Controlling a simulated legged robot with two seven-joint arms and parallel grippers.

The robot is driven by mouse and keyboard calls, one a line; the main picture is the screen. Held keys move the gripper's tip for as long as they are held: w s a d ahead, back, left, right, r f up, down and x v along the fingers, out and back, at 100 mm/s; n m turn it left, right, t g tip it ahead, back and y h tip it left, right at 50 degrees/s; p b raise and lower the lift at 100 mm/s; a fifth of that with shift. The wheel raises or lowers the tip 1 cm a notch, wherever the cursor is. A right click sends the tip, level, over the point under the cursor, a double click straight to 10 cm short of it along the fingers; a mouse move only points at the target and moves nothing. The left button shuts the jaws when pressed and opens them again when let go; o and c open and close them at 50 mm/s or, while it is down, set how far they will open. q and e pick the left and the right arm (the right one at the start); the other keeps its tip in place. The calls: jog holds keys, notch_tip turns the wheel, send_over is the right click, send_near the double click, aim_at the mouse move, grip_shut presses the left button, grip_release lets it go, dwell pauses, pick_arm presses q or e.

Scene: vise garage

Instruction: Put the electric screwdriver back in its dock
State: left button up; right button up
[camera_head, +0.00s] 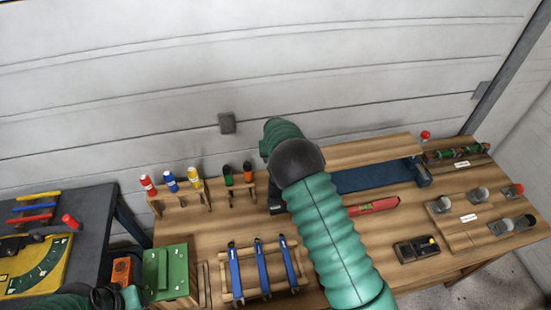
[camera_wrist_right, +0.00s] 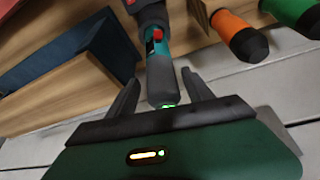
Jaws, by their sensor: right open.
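The electric screwdriver (camera_wrist_right: 160,74), teal and black with a red switch, shows in the right wrist view. Its dark grey handle end lies between the two spread fingers of my right gripper (camera_wrist_right: 165,90), with gaps at both sides. In the head view my right arm hides that gripper and most of the screwdriver. A small dark piece (camera_head: 276,204) shows beside the arm; I cannot tell whether it is the screwdriver or its dock. I cannot make out the dock. Part of my left arm shows at the bottom left, its gripper fingers not discernible (camera_head: 112,297).
A rack with green and orange handled tools (camera_head: 238,177) stands close left of the right arm. A blue vise-like block (camera_head: 372,177) and a red level (camera_head: 374,206) lie to the right.

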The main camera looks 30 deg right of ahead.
jog(key=x, duration=0.2)
jog(key=shift+d+f, duration=0.15)
jog(key=shift+f, duration=0.4)
jog(key=shift+w+a, duration=0.1)
jog(key=shift+a, duration=0.45)
jog(key=c, duration=0.4)
jog(key=shift+d, duration=0.4)
jog(key=c, duration=0.7)
grip_shut()
pick_arm(q)
jog(key=shift+s+a+r, duration=0.2)
jog(key=shift+a+r, duration=0.05)
jog(key=shift+r, duration=0.15)
pick_arm(e)
jog(key=shift+a, duration=0.15)
